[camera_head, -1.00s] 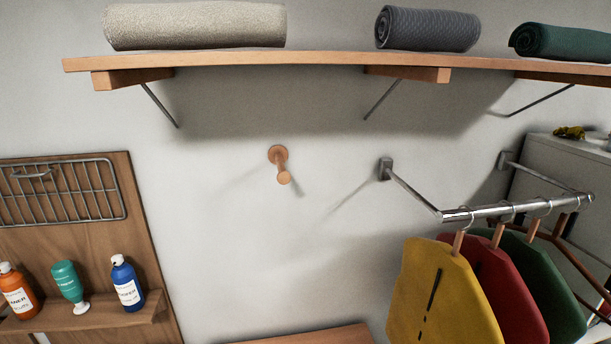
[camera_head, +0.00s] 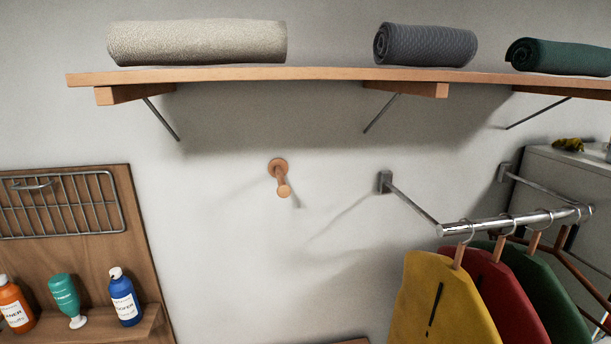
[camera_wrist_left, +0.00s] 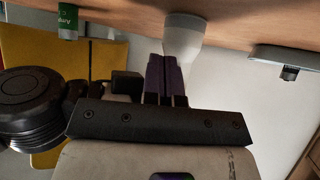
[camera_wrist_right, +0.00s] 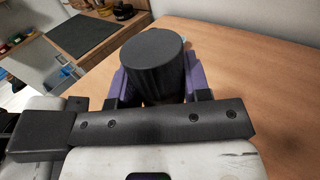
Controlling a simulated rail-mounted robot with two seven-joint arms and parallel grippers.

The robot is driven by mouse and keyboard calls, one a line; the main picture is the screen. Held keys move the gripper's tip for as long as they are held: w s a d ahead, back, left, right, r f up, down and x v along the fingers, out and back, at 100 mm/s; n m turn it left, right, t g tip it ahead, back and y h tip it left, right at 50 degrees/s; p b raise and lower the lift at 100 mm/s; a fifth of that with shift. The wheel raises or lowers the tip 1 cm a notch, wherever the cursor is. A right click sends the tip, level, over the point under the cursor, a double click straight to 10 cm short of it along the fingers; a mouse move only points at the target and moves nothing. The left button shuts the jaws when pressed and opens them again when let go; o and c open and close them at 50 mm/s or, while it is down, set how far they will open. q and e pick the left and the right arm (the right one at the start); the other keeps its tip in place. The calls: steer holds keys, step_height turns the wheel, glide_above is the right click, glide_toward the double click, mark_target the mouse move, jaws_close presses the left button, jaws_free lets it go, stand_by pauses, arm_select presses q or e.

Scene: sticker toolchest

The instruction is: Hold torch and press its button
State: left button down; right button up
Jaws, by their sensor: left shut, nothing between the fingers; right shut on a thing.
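A dark cylinder, which looks like the torch (camera_wrist_right: 153,48), stands between the purple fingers of my right gripper (camera_wrist_right: 155,84) in the right wrist view. The right gripper is shut on it, above a wooden surface. Its button cannot be made out. In the left wrist view, the purple fingers of my left gripper (camera_wrist_left: 165,76) are together and empty. Just beyond their tips is a pale, tapered object (camera_wrist_left: 183,36) by a wooden surface; I cannot tell whether they touch. Neither gripper nor the torch shows in the head view.
The wooden tabletop (camera_wrist_right: 255,75) is largely clear to the right in the right wrist view. A dark mat (camera_wrist_right: 82,36) lies farther off. In the head view, a wall shelf (camera_head: 330,74) holds rolled towels, and garments hang from a metal rail (camera_head: 510,222).

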arm_select(q)
steer(key=shift+w, duration=0.1)
stand_by(0.6)
steer(key=shift+w, duration=0.4)
steer(key=shift+w+a+r, duration=0.15)
steer(key=shift+w+a, duration=0.05)
steer(key=shift+w, duration=0.55)
stand_by(0.6)
steer(key=shift+s, duration=0.15)
stand_by(0.4)
steer(key=shift+s+r, duration=0.1)
steer(key=shift+s, duration=0.45)
steer(key=shift+s+d+r, duration=0.1)
steer(key=shift+s+d, duration=0.1)
steer(key=shift+s, duration=0.05)
steer(key=shift+s, duration=0.3)
steer(key=shift+s+d+f, duration=0.1)
steer(key=shift+s, duration=1.3)
steer(key=shift+s+d+f, duration=0.1)
steer(key=shift+s, duration=1.3)
